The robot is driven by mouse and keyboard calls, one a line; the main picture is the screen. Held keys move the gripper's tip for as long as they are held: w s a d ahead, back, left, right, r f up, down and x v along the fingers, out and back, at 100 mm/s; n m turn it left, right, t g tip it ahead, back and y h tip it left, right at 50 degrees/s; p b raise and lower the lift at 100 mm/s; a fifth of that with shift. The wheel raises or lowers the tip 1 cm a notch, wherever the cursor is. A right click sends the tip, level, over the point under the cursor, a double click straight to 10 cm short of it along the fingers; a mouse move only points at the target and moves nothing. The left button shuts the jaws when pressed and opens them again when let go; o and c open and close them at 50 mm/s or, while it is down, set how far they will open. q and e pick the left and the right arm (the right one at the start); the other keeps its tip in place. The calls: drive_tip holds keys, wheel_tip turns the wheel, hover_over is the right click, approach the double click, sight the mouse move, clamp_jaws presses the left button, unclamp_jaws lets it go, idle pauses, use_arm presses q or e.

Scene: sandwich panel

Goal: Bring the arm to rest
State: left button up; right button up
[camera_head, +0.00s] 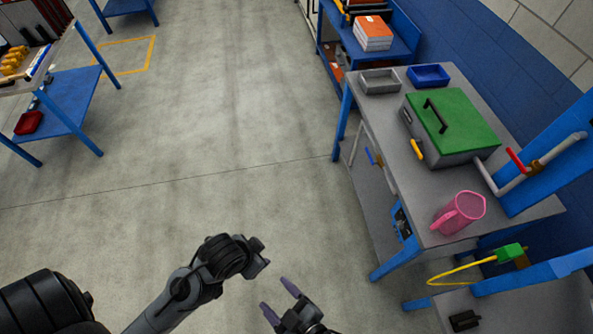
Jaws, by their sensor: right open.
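My right gripper (274,292) shows at the bottom of the head view, with two purple-grey fingertips spread apart and nothing between them. It is over the bare concrete floor, left of the workbench and touching nothing. Dark arm links of mine come in from the bottom left. The gripper's base is cut off by the lower edge.
The grey workbench (400,135) at right holds a green-lidded box (455,120), a pink jug (460,213), a grey tray (380,82) and a blue tray (428,76). A yellow hose (460,270) loops at its near end. The middle floor (220,130) is clear.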

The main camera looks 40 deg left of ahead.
drive_tip(key=w+d+m+t+h, duration=0.1)
drive_tip(key=w+d+m+h, duration=0.25)
drive_tip(key=d, duration=0.45)
drive_tip(key=w+d+m+t+h, duration=0.2)
drive_tip(key=d+m+h, duration=0.15)
drive_tip(key=d, duration=0.35)
drive_tip(key=w+d+m+t+h, duration=0.1)
drive_tip(key=w+d+m+h, duration=0.15)
drive_tip(key=d+m, duration=0.4)
drive_tip(key=s+d+m+g+h, duration=0.3)
drive_tip(key=s+d+m, duration=0.1)
drive_tip(key=d, duration=0.8)
wheel_tip(320, 180, up, 18)
drive_tip(key=p, duration=1.7)
drive_tip(key=shift+w+a+r, duration=0.15)
drive_tip(key=shift+w+a, duration=0.05)
drive_tip(key=shift+w, duration=0.05)
drive_tip(key=shift+n, duration=0.25)
drive_tip(key=shift+s+d, duration=0.1)
